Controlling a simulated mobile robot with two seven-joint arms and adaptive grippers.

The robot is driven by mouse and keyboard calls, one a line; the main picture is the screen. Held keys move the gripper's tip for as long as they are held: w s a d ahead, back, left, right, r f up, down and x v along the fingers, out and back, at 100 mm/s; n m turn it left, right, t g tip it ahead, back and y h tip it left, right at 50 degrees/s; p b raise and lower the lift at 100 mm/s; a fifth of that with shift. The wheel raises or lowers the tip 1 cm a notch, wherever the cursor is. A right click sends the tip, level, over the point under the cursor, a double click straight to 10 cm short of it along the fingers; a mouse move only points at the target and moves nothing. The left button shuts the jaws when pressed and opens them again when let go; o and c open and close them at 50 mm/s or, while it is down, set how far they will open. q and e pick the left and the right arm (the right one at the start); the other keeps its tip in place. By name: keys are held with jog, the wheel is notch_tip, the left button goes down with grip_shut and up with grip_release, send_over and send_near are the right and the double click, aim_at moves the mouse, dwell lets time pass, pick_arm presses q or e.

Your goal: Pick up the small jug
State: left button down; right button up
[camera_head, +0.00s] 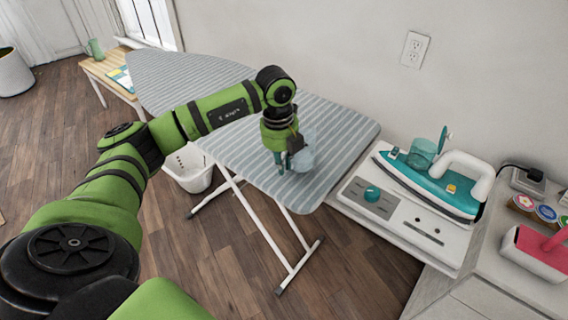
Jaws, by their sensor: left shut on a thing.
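My left gripper (287,158) points down over the right part of the ironing board. It is shut on a pale blue, see-through vessel (303,157), which looks like the small jug. The fingers and wrist cover its left side, so its handle cannot be made out. Its bottom is close to the striped board cover; I cannot tell whether it touches. My right gripper is out of view.
The ironing board (235,150) is otherwise bare. A teal iron (430,185) with a see-through teal container stands on a white station at right. A pink-red object (540,245) is nearby. A green pitcher (95,49) stands on a wooden table. A white basket (190,170) is on the floor.

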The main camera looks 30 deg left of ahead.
aim_at(283, 155)
pick_arm(q)
jog(key=shift+r+b, duration=0.3)
jog(key=shift+r, duration=0.4)
jog(key=shift+r+b, duration=0.3)
jog(key=shift+r, duration=0.65)
jog(key=w+d+r+b, duration=0.2)
jog(key=d+r, duration=0.5)
jog(key=d, duration=0.4)
jog(key=shift+w+d+b, duration=0.15)
jog(key=shift+w+b, duration=0.2)
jog(key=shift+b, duration=0.05)
